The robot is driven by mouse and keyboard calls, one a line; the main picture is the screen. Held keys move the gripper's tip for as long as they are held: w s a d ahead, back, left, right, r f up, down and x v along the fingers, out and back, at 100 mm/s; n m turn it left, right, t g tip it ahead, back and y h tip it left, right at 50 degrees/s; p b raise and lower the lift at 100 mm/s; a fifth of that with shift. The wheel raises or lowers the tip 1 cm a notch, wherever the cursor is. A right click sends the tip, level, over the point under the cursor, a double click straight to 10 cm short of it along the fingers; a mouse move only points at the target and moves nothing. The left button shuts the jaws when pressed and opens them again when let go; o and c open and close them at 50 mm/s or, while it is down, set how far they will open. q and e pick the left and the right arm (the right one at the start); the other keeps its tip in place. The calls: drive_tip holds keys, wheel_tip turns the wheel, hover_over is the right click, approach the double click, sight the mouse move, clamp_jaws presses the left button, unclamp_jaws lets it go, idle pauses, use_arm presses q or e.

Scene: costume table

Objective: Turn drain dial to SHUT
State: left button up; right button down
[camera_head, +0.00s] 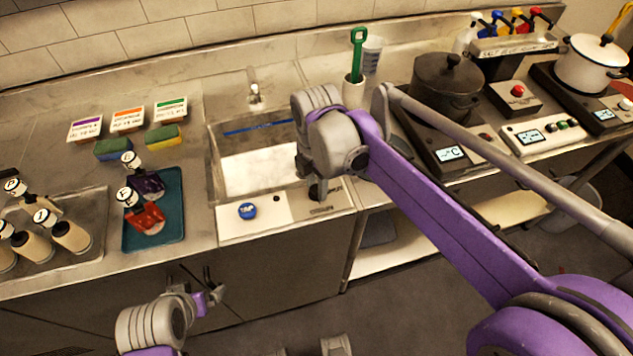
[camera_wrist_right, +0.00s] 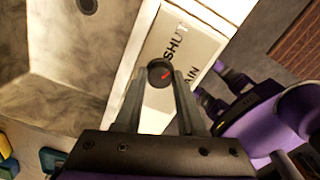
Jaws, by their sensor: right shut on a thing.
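The drain dial (camera_wrist_right: 158,72) is a small dark round knob with a red mark, on a light panel at the sink's front edge. In the right wrist view it sits between the fingertips of my right gripper (camera_wrist_right: 158,82), which is shut on it. In the head view my right gripper (camera_head: 318,188) reaches down to the panel (camera_head: 338,198), and the dial is mostly hidden. My left gripper (camera_head: 212,294) is low in front of the counter, away from the dial; its jaw opening is unclear.
The sink (camera_head: 255,172) lies behind the panel. A blue round button (camera_head: 247,210) is left of the dial. A teal tray (camera_head: 172,232) with bottles stands further left. A white cup (camera_head: 353,92) with a green-handled tool and a dark pot (camera_head: 446,85) stand behind my right arm.

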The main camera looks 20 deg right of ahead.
drive_tip(key=shift+n, duration=2.3)
drive_tip(key=c, duration=0.5)
unclamp_jaws()
wheel_tip(320, 180, up, 11)
drive_tip(key=p, duration=0.1)
drive_tip(key=shift+f, duration=0.1)
drive_tip(key=s+d+f+m+t+p, duration=0.1)
drive_tip(key=s+f+m, duration=0.5)
drive_tip(key=m, duration=0.7)
drive_tip(key=s+d+f+m+t+p, duration=0.2)
drive_tip(key=s+d+f+m+t, duration=0.2)
drive_tip(key=s+m, duration=0.4)
wheel_tip(320, 180, down, 2)
drive_tip(key=d+m, duration=0.1)
drive_tip(key=m, duration=0.5)
drive_tip(key=shift+d+f, duration=0.2)
drive_tip(key=shift+d, duration=0.1)
